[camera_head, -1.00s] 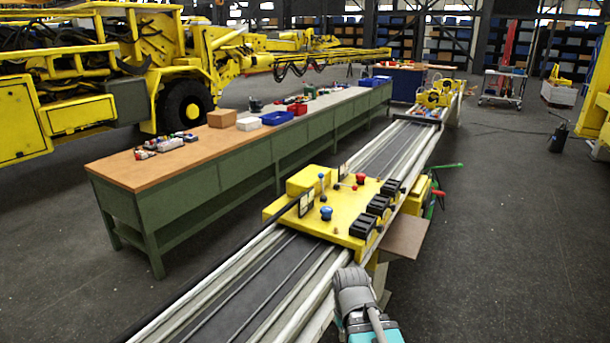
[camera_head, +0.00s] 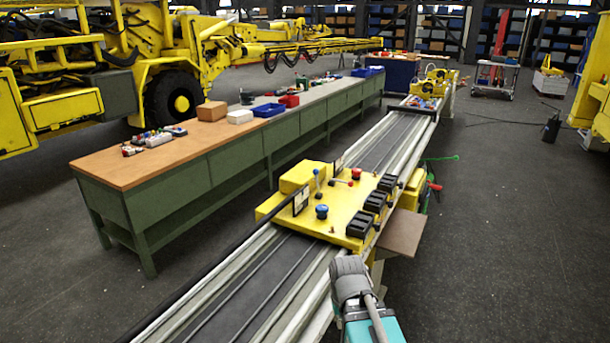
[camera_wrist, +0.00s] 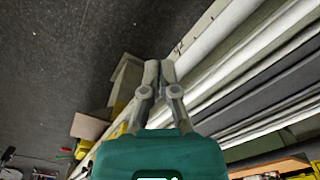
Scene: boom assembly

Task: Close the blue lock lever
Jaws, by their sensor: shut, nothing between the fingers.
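A yellow carriage plate (camera_head: 345,222) sits across the rails in the middle of the head view. On it stands an upright lever with a blue grip (camera_head: 317,181), near its left side. A round blue knob (camera_head: 322,212) sits closer to the front. I cannot tell for sure which is the blue lock lever. In the wrist view my gripper (camera_wrist: 159,68) is shut and empty, its grey fingers together beside the rails. In the head view my grey and teal arm end is at the bottom, in front of the plate and apart from it; the fingertips are hidden there.
The long rails (camera_head: 245,290) run from front left to far right. A red-knobbed lever (camera_head: 355,174) and black boxes (camera_head: 375,201) share the plate. A brown board (camera_head: 402,232) juts out at right. A green workbench (camera_head: 175,195) stands left.

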